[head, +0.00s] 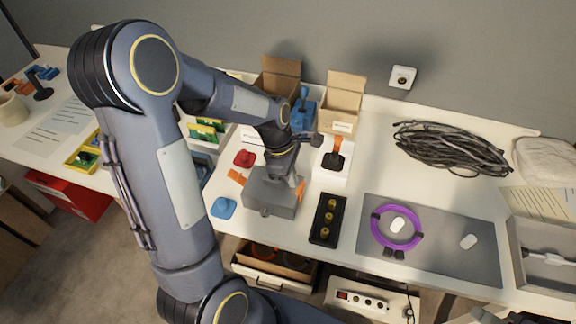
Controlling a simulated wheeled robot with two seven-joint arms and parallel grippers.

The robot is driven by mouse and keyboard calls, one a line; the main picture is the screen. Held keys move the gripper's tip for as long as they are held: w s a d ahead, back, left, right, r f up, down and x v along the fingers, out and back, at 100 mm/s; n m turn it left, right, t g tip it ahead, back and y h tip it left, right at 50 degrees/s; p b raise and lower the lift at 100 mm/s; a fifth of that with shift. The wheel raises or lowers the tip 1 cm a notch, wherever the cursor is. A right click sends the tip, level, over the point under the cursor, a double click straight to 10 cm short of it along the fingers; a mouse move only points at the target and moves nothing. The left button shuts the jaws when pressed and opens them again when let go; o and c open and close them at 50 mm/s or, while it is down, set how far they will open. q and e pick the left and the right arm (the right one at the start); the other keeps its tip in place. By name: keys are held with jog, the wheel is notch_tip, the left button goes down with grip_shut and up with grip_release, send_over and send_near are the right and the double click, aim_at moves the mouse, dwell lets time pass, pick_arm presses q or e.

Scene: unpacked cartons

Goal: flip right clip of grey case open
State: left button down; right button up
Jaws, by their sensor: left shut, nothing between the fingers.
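The grey case (270,202) sits on the white table near its front edge, below the middle of the head view. An orange clip (237,177) sticks outward at its left side. The orange right clip (300,188) shows at its right side, close to the case; its exact angle is hard to tell. My left gripper (282,172) is shut and empty, over the top of the case near the right clip. The gripper and wrist hide part of the lid, and I cannot tell whether they touch it. Part of my right arm's end (515,317) shows at the bottom right edge.
A blue piece (223,207) and a red piece (244,158) lie left of the case. A black tray (327,220) stands close on its right, with a purple ring (375,226) on a grey mat (455,262) beyond. Open cartons (344,100) stand behind.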

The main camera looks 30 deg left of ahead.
pick_arm(q)
jog(key=shift+d+f, duration=0.15)
jog(key=shift+f, duration=0.4)
jog(key=shift+d+r+y+p, duration=0.15)
jog(key=shift+d+y+p, duration=0.15)
jog(key=shift+y+p, duration=0.15)
